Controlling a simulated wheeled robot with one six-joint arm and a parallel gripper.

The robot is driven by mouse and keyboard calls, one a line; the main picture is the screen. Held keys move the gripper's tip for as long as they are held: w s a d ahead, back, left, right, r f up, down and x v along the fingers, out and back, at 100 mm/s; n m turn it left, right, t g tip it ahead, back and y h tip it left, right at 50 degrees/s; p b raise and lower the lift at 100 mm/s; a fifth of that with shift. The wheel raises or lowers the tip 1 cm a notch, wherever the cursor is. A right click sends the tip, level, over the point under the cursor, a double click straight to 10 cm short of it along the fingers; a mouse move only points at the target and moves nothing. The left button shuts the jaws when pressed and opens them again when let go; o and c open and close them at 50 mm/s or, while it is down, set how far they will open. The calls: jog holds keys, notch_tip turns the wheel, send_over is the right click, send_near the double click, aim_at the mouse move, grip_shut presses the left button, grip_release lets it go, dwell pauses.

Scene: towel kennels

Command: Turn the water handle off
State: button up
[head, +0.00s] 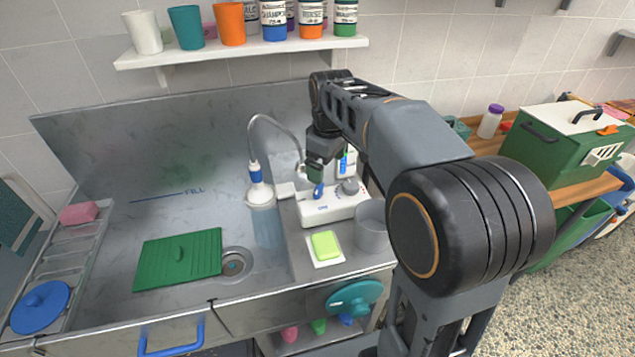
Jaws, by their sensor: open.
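A white control box (333,207) stands on the counter to the right of the sink. A small blue handle (319,190) stands up on its left part, and a grey knob (350,186) sits on its right. My gripper (318,177) is just above the blue handle, pointing down. Its jaws are open, but the fingers are small and partly hidden, so I cannot tell whether they touch or surround the handle. A white and blue spray head (259,190) on a grey hose hangs at the sink's right side. A pale bluish stream (267,228) falls below it.
A grey cup (371,228) and a yellow-green sponge (325,246) stand close in front of the box. A green board (178,259) lies in the sink (150,215). A shelf (240,52) with cups and bottles hangs above. A teal wheel (354,297) is on the counter front.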

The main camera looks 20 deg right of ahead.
aim_at(319, 192)
jog(key=w+n+g, duration=0.1)
jog(key=w+n, duration=0.2)
jog(key=w, duration=0.3)
jog(key=f, duration=1.3)
jog(key=shift+w+f+p, duration=0.15)
jog(key=shift+w+p, duration=0.05)
jog(key=shift+p, duration=0.15)
jog(key=c, duration=0.9)
